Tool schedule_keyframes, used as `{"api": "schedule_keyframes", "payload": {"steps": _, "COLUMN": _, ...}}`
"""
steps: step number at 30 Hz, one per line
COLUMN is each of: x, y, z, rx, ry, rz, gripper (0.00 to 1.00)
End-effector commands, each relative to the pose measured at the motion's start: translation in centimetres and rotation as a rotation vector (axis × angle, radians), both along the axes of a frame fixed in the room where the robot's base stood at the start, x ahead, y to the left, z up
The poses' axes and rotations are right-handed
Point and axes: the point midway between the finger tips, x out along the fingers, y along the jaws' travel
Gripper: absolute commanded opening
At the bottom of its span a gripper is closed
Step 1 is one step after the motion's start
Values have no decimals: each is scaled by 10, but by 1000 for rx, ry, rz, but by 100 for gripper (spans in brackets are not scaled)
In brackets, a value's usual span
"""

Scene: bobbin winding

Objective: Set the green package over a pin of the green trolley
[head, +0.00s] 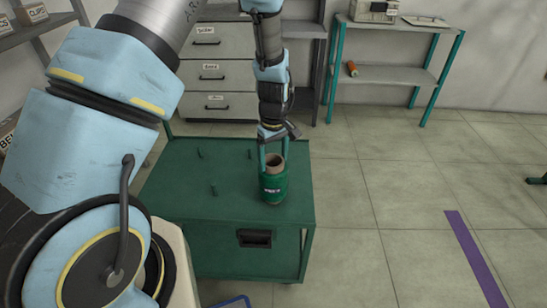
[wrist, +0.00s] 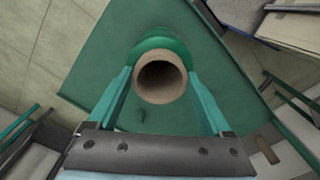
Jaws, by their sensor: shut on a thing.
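The green package (head: 273,188), a green wound body on a brown tube, is upright over the front right part of the green trolley (head: 225,212). My gripper (head: 273,158) comes down from above and is shut on it, one finger on each side. In the wrist view the package (wrist: 160,45) shows its open tube end between the fingers (wrist: 161,80). Pins stand bare on the trolley top: a back left pin (head: 200,153), a front left pin (head: 213,190) and a back right pin (head: 250,153). The package's underside is hidden; I cannot tell whether it touches the top or surrounds a pin.
A grey drawer cabinet (head: 222,72) stands behind the trolley. A teal-framed shelf (head: 385,75) at the back right holds an orange-ended spool (head: 352,69). A purple stripe (head: 474,258) marks the floor. The floor right of the trolley is clear.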

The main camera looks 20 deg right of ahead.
Motion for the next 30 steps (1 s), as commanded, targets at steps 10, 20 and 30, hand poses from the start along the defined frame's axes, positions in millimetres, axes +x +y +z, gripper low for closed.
{"api": "schedule_keyframes", "payload": {"steps": 10, "x": 0, "y": 0, "z": 1, "rx": -1, "ry": 0, "rz": 0, "gripper": 93}}
{"api": "schedule_keyframes", "payload": {"steps": 20, "x": 0, "y": 0, "z": 1, "rx": 0, "ry": 0, "rz": 0, "gripper": 100}}
{"api": "schedule_keyframes", "payload": {"steps": 30, "x": 1, "y": -1, "z": 47, "rx": -3, "ry": -4, "rz": 0, "gripper": 100}}
